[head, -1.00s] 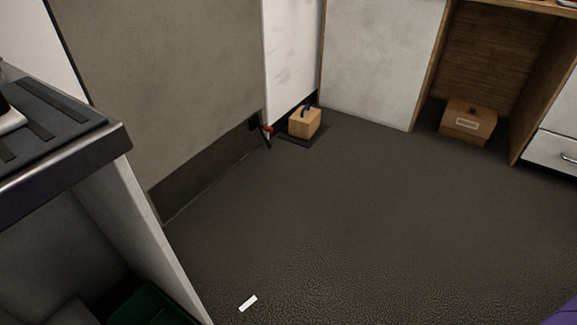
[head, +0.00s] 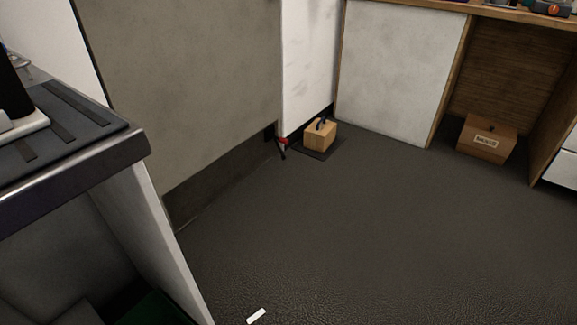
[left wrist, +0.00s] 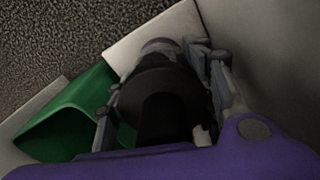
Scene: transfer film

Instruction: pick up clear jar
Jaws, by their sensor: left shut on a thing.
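My left gripper (left wrist: 160,82) shows only in the left wrist view. Its grey fingers are on both sides of a dark, round-topped object with a greyish, glassy-looking far end, which I take to be the clear jar (left wrist: 162,48). The gripper is shut on it. Much of the jar is hidden by the dark part and the fingers, and its contents cannot be told. No jar shows in the head view, and neither gripper is in that view.
A green bin (left wrist: 62,128) lies beside the gripper, near a pale panel edge. In the head view, a dark-topped counter (head: 75,150) stands close at left. A wooden box (head: 320,134) and a cardboard box (head: 487,139) sit far back. The middle floor (head: 360,230) is clear except for a small white strip (head: 256,316).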

